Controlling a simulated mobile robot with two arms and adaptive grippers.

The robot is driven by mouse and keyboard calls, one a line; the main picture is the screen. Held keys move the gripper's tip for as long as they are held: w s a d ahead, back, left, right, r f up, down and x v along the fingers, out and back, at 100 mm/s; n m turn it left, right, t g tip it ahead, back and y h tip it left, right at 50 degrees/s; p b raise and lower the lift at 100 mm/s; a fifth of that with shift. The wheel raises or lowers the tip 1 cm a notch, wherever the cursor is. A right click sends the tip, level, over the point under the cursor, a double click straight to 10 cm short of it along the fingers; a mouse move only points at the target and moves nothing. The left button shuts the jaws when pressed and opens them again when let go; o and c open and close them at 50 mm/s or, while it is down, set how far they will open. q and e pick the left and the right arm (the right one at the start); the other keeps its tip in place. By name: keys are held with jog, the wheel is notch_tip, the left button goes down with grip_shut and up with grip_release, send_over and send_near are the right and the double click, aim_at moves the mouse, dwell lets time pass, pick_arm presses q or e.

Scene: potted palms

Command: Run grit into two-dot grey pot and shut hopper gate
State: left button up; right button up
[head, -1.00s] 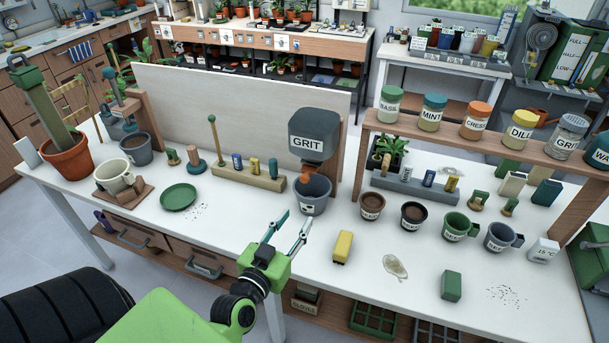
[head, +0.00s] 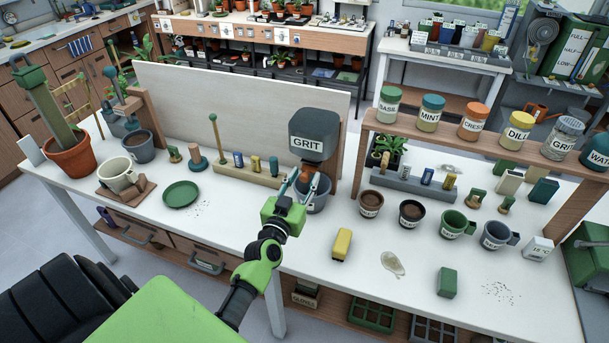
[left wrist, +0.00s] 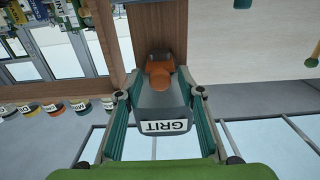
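The dark grey hopper labelled GRIT (head: 312,143) hangs from a wooden post. Its orange gate part (left wrist: 158,74) shows in the left wrist view, where the hopper appears upside down; in the head view my gripper mostly covers it. A grey pot (head: 317,203) stands under the hopper, partly hidden by my gripper. Its dots and inside cannot be made out. My left gripper (head: 304,180) is open, its fingers spread just below the hopper and in front of the gate. In the wrist view the gate lies between and beyond the fingertips; I see no grip on it. My right gripper is not in view.
Several pots, including a green one (head: 457,225) and another grey one (head: 496,236), stand right of the hopper. A yellow block (head: 342,244) lies near the front edge. A wooden jar shelf (head: 450,137) spans the right side. A green saucer (head: 180,194) lies left.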

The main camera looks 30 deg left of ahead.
pick_arm(q)
jog(key=shift+w+a, duration=0.15)
jog(key=shift+w, duration=0.3)
jog(key=shift+c, duration=0.2)
grip_shut()
jog(key=shift+p+v, duration=0.4)
jog(key=shift+v, duration=0.5)
jog(key=shift+o, duration=0.2)
grip_release()
jog(key=shift+w, duration=0.1)
jog(key=v, duration=1.2)
jog(key=shift+a, duration=0.1)
